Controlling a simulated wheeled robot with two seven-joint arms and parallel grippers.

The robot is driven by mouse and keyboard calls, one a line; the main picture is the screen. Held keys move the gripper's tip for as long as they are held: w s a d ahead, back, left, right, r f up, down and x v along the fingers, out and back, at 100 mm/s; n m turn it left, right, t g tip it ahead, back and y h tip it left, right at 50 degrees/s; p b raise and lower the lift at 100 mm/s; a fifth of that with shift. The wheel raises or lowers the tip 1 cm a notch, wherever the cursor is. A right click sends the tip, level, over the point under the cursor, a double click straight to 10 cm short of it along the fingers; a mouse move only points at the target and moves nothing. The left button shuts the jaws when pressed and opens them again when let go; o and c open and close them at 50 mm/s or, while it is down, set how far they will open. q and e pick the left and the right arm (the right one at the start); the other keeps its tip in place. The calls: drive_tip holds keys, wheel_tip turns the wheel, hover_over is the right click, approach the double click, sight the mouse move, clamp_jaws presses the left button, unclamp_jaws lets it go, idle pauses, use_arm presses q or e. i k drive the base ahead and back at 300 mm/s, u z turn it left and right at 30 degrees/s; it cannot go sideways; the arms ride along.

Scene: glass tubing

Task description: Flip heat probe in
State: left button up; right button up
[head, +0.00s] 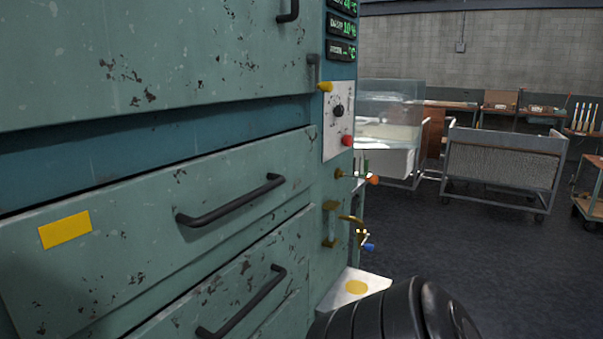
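A green machine panel (336,200) with worn paint fills the left side of the head view. On its narrow right face are a yellow-tipped lever (325,87), a black knob (338,111) and a red button (347,140). Lower down, an orange-tipped lever (372,180) and a brass fitting with a blue-tipped handle (368,247) stick out to the right. I cannot tell which part is the heat probe. A black rounded part of my own arm shows at the bottom centre. Neither gripper is in view.
Drawers with black handles (232,199) fill the left. Green digital displays (341,50) are at the top. A white shelf with a yellow disc (356,287) juts out low. Behind stand a clear-sided tank (390,100) and a wheeled cart (503,165). Dark floor (470,240) is open at right.

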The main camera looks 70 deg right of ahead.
sight(374, 180)
drive_tip(key=z, duration=2.8)
drive_tip(key=k, duration=0.65)
drive_tip(key=z, duration=0.3)
drive_tip(key=i, duration=0.45)
drive_tip(key=z, duration=0.75)
drive_tip(key=i, duration=1.15)
drive_tip(key=u, duration=0.85)
drive_tip(key=i, duration=0.85)
drive_tip(key=u, duration=0.75)
